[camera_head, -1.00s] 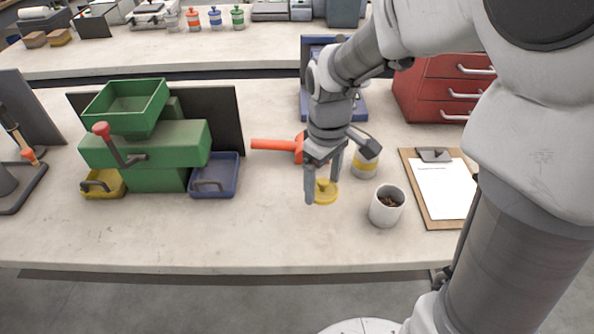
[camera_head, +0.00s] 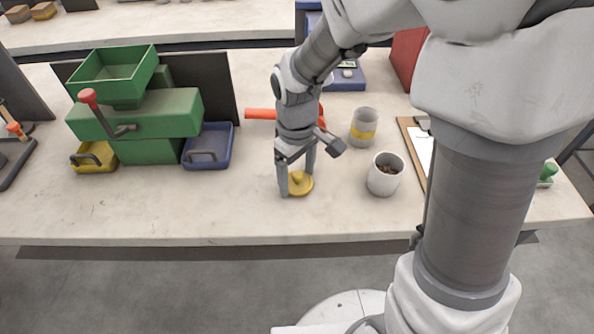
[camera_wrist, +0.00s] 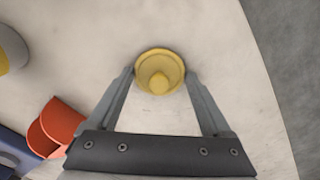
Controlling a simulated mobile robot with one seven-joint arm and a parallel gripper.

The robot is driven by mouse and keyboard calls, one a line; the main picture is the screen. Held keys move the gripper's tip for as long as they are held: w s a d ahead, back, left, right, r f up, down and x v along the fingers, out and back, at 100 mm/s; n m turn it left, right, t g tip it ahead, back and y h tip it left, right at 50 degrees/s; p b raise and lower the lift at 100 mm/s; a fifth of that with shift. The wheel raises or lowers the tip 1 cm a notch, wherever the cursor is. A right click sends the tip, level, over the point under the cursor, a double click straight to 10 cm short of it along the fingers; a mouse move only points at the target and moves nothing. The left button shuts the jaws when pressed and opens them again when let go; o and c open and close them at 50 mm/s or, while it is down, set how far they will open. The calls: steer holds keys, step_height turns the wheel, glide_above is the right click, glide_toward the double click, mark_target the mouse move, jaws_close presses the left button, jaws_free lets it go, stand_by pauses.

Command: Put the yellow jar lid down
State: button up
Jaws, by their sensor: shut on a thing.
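The yellow jar lid (camera_head: 301,184) is a round disc with a knob on top. It is level, at or very close to the bench top; I cannot tell whether it touches. My gripper (camera_head: 297,186) points down with its fingers on either side of the lid, shut on it. In the wrist view the lid (camera_wrist: 160,72) sits between the fingertips of my gripper (camera_wrist: 160,74), knob towards the camera. A grey jar with a yellow band (camera_head: 363,128) stands behind and to the right of the lid.
A white cup with brown contents (camera_head: 383,180) stands right of the lid. An orange-red object (camera_head: 262,114) lies behind my gripper. A blue tray (camera_head: 208,147) and the green machine (camera_head: 150,113) stand left. The bench top (camera_head: 240,205) around the lid is clear.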

mark_target(297, 174)
steer(key=o, duration=1.1)
steer(key=shift+f, duration=0.1)
step_height(297, 174, up, 12)
steer(key=p, duration=0.3)
steer(key=s+d+r+m+t, duration=0.2)
steer(key=s+d+r+m, duration=0.1)
steer(key=s, duration=0.1)
steer(key=s+d+r+m+t, duration=0.1)
steer(key=s+d+r+m, duration=0.1)
steer(key=s+d+r, duration=0.1)
steer(key=s+d+r+m+t, duration=0.2)
steer(key=s+d+r+m, duration=0.1)
steer(key=s+d, duration=0.1)
steer(key=shift+s+d+m+t, duration=0.3)
steer(key=shift+s+d, duration=0.1)
steer(key=shift+s, duration=0.25)
steer(key=shift+r, duration=0.1)
